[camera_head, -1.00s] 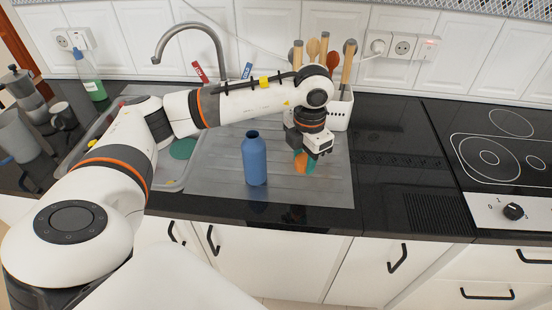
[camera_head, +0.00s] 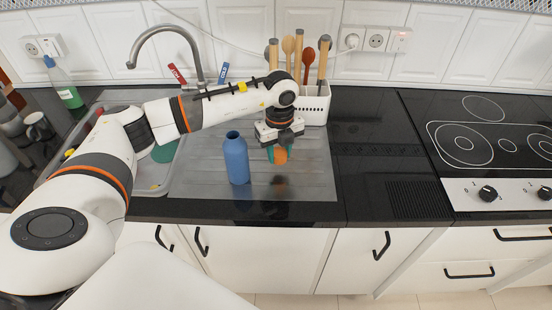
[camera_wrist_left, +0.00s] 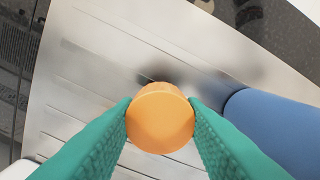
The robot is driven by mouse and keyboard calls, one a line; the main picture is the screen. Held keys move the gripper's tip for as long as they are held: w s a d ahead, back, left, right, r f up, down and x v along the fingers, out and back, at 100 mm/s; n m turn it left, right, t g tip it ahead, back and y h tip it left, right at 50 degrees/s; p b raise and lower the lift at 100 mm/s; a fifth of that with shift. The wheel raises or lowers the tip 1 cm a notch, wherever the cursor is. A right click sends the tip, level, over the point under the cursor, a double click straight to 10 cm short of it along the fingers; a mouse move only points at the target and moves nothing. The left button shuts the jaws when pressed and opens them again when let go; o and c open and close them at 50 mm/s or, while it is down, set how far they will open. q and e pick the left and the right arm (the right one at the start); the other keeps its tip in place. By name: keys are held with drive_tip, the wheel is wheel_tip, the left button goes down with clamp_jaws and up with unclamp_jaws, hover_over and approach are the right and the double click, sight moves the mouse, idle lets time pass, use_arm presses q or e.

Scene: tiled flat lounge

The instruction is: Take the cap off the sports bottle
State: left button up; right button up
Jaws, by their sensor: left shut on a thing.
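The blue sports bottle (camera_head: 236,160) stands upright on the ribbed metal drainboard (camera_head: 310,185), and its narrow top is bare. It also shows at the right of the left wrist view (camera_wrist_left: 270,125). My left gripper (camera_head: 280,156) is just right of the bottle, pointing down over the drainboard. Its green fingers are shut on the orange round cap (camera_wrist_left: 160,118), which also shows between the fingertips in the head view (camera_head: 281,156). The cap is apart from the bottle. Whether it touches the drainboard, I cannot tell. My right gripper is not in view.
A white utensil holder (camera_head: 316,106) with wooden-handled tools stands behind my left gripper. The sink (camera_head: 160,175) and tap (camera_head: 172,32) are to the left. A black hob (camera_head: 480,140) lies to the right. The dark counter (camera_head: 375,170) between drainboard and hob is clear.

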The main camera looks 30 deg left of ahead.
sight(279, 170)
use_arm(q)
wheel_tip(279, 170, down, 4)
drive_tip(key=shift+r+p, duration=0.15)
drive_tip(key=shift+p, duration=0.2)
drive_tip(key=shift+f, duration=0.3)
drive_tip(key=shift+f, duration=0.1)
